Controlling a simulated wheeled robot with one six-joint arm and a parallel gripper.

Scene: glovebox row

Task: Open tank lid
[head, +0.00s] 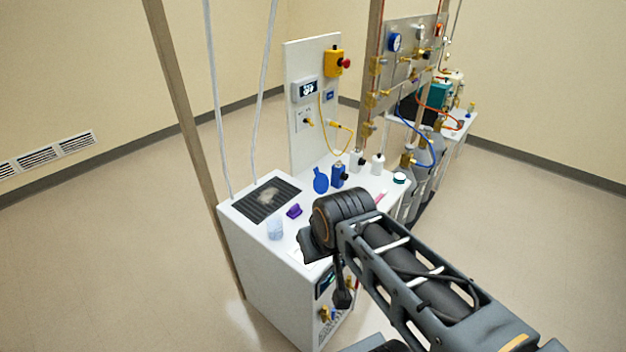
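I cannot tell for sure which part is the tank lid. The white bench cabinet (262,282) stands ahead of my arm. A dark slatted panel (252,208) with a pale smudge lies flush in the left part of its top. My arm reaches in from the lower right, its wrist over the front right part of the top. Only dark end parts of my gripper (314,244) show, beside the wrist. Its fingers are not clear, and the wrist hides part of the top behind it.
On the bench top are a clear beaker (275,228), a purple item (294,211), a blue paddle-shaped item (321,181), a blue bottle (338,176) and white bottles (378,163). A white back panel (302,118) rises behind. Grey cylinders (415,178) stand right. Floor at left is clear.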

